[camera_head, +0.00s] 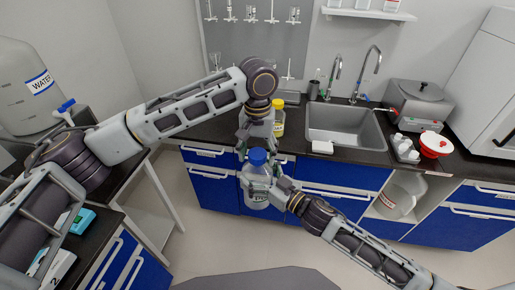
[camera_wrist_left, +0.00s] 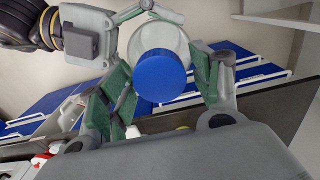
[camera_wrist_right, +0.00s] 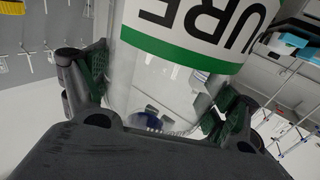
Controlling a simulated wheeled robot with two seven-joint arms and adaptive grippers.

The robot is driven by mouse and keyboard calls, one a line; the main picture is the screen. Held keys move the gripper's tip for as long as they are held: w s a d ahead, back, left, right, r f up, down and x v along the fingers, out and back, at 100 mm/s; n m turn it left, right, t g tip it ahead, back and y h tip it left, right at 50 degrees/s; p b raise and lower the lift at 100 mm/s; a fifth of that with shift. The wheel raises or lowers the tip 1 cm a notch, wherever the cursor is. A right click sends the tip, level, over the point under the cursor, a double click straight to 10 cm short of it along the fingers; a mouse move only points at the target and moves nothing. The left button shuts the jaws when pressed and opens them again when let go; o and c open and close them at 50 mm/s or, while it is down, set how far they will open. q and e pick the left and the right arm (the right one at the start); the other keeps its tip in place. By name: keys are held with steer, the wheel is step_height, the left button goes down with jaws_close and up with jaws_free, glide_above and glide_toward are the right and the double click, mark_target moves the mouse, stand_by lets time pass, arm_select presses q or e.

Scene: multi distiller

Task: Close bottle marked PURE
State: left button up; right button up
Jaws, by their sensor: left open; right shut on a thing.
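The bottle (camera_head: 258,190) is clear with a blue cap (camera_head: 257,157) at its top. In the right wrist view, its label (camera_wrist_right: 200,28) shows "URE" upside down above a green band. My right gripper (camera_wrist_right: 162,95) is shut around the bottle's body and holds it upright in the air. My left gripper (camera_head: 257,150) is open above the bottle. In the left wrist view, its green-padded fingers stand on both sides of the blue cap (camera_wrist_left: 158,77), apparently with gaps. I cannot tell how tightly the cap sits on the neck.
A yellow-capped bottle (camera_head: 278,118) stands on the counter behind my left gripper. A sink (camera_head: 345,125) is to its right, with a water bath (camera_head: 418,105) and a red-and-white container (camera_head: 434,145) beyond. A WATER carboy (camera_head: 28,90) stands at left. Floor space lies below the held bottle.

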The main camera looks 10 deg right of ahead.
arm_select(q)
steer(key=c, duration=1.1)
steer(key=m, duration=0.7)
steer(key=shift+m, duration=0.3)
steer(key=m, duration=0.3)
steer(key=shift+m, duration=0.4)
steer(key=m, duration=0.3)
steer(key=shift+m, duration=0.4)
steer(key=o, duration=1.2)
